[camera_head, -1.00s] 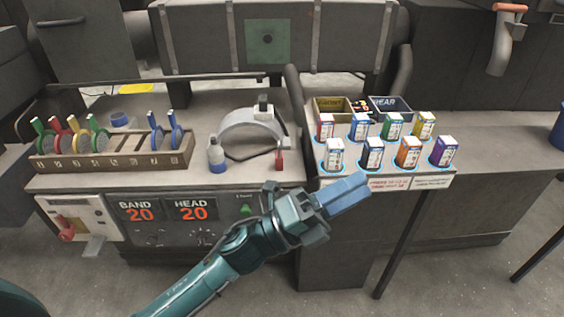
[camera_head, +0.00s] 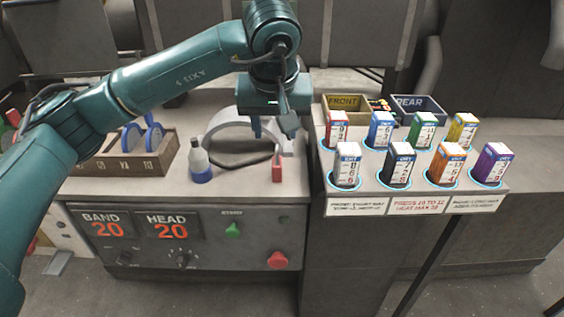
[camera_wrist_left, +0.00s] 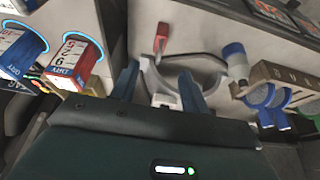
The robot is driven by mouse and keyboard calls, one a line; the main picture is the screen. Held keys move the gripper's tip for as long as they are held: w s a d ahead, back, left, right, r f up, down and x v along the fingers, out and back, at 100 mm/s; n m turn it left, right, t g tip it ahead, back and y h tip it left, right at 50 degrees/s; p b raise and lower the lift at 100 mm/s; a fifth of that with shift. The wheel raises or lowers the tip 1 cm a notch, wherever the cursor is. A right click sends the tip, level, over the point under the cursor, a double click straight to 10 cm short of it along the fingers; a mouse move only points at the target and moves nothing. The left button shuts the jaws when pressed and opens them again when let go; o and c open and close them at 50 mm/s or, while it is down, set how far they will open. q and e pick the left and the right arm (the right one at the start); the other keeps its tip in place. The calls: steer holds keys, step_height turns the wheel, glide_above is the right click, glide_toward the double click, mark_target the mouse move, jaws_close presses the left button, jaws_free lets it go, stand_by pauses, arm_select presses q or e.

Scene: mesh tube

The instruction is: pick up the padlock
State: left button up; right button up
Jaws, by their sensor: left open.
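My left gripper (camera_head: 272,128) points down over the right part of the arch, behind the red object in the head view. Its two blue fingers are apart and empty. In the wrist view the gripper (camera_wrist_left: 158,88) has the arch between and beyond its fingers, with the red object farther out. My right gripper is not in view.
A white bottle with a blue base (camera_head: 200,162) stands left of the arch. A wooden rack (camera_head: 150,165) is farther left. Several labelled boxes, such as an orange one (camera_head: 446,163), stand in blue-ringed slots at right.

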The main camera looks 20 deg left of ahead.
mark_target(277, 163)
arm_select(q)
steer(key=x, duration=0.5)
steer(key=shift+a+f, duration=0.1)
steer(key=shift+f, duration=0.25)
steer(key=x, duration=0.6)
steer(key=shift+f, duration=0.25)
steer(key=shift+d, duration=0.2)
steer(key=shift+c, duration=0.5)
jaws_close()
